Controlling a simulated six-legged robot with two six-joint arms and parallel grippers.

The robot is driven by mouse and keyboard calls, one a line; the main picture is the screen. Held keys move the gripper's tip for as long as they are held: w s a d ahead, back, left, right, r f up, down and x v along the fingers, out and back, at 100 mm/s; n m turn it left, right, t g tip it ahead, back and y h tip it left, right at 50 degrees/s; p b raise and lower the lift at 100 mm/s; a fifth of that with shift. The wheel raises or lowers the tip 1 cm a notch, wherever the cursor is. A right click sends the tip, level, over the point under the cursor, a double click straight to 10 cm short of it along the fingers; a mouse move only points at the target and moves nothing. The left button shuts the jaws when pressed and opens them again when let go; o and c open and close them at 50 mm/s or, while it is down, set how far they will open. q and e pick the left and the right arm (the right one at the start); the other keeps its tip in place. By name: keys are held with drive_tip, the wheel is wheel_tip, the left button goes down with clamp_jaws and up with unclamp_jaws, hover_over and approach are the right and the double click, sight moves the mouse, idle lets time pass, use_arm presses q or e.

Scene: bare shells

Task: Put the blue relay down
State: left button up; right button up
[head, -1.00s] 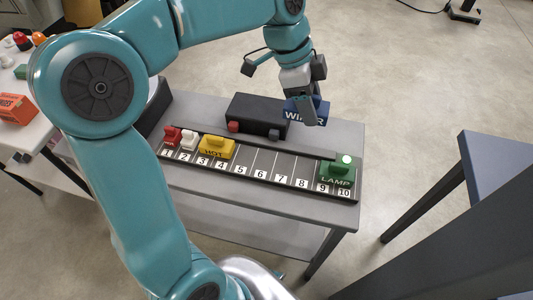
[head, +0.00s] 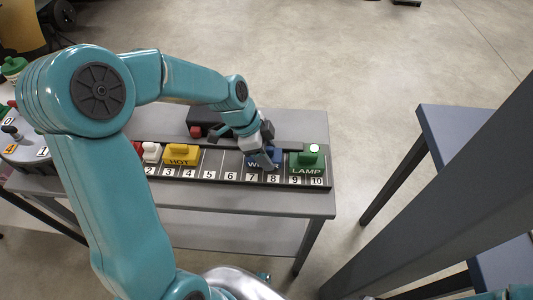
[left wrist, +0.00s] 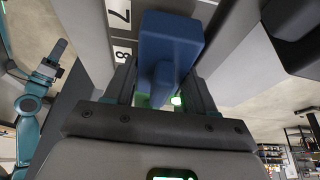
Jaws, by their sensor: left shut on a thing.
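The blue relay (head: 255,164), with partly hidden white lettering, is at slots 7 and 8 of the dark numbered rail (head: 217,173). My left gripper (head: 268,160) is shut on it from above. In the left wrist view the blue relay (left wrist: 166,52) sits between the two fingers, beside the slot number 7. I cannot tell whether its underside touches the rail.
The yellow HOT block (head: 181,156) is to the left, with bare slots between it and the blue relay. The green LAMP block (head: 307,160) is close on the right at slots 9 and 10. A white block (head: 151,151) and a dark box (head: 205,119) are also on the grey table (head: 300,120).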

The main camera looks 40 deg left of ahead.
use_arm(q)
drive_tip(key=shift+f, duration=0.3)
drive_tip(key=shift+f, duration=0.2)
drive_tip(key=o, duration=1.1)
drive_tip(key=shift+r, duration=0.1)
drive_tip(key=shift+r, duration=0.25)
drive_tip(key=v, duration=1.1)
drive_tip(key=shift+s+a+r+p, duration=0.15)
drive_tip(key=shift+s+r+p, duration=0.05)
drive_tip(key=shift+r+p, duration=0.15)
